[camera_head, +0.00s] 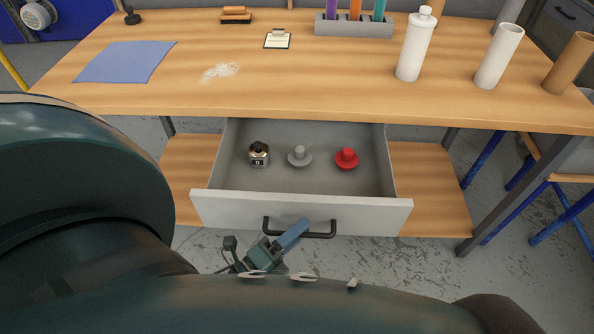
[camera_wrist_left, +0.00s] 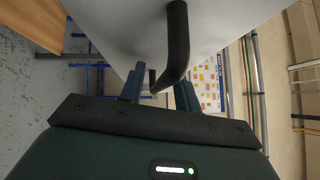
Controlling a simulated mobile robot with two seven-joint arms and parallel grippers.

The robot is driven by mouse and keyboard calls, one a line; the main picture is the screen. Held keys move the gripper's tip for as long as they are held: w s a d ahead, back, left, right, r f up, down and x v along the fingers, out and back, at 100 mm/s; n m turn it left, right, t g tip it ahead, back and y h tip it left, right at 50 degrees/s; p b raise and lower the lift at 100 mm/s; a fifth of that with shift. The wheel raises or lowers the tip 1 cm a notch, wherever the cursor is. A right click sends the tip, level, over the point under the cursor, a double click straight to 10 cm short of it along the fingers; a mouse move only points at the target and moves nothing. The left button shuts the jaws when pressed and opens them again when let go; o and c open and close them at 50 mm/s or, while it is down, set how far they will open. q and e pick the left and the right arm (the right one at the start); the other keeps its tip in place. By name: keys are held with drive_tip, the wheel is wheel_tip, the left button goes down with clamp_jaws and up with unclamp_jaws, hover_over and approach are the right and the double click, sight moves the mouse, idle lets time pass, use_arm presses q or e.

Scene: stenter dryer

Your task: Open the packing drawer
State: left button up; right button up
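The packing drawer (camera_head: 225,207) hangs under the workbench and stands pulled out, with its inside visible. Its dark bar handle (camera_head: 318,235) is on the grey front panel. My left gripper (camera_head: 289,235) is at the handle, in front of the drawer. In the left wrist view, the handle (camera_wrist_left: 179,45) runs between the two spread fingers of my left gripper (camera_wrist_left: 159,92), which look open around it. I cannot tell whether either finger touches it. My right gripper is not in view.
In the drawer lie a small dark-capped bottle (camera_head: 259,154), a grey knob (camera_head: 299,156) and a red knob (camera_head: 346,159). The workbench (camera_head: 330,90) carries a blue cloth (camera_head: 125,62), a white bottle (camera_head: 415,45) and cylinders. A blue-legged stool (camera_head: 555,215) stands at right.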

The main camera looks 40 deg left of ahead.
use_arm(q)
drive_tip(key=b+v, duration=0.1)
drive_tip(key=v, duration=1.2)
drive_tip(key=shift+s, duration=0.1)
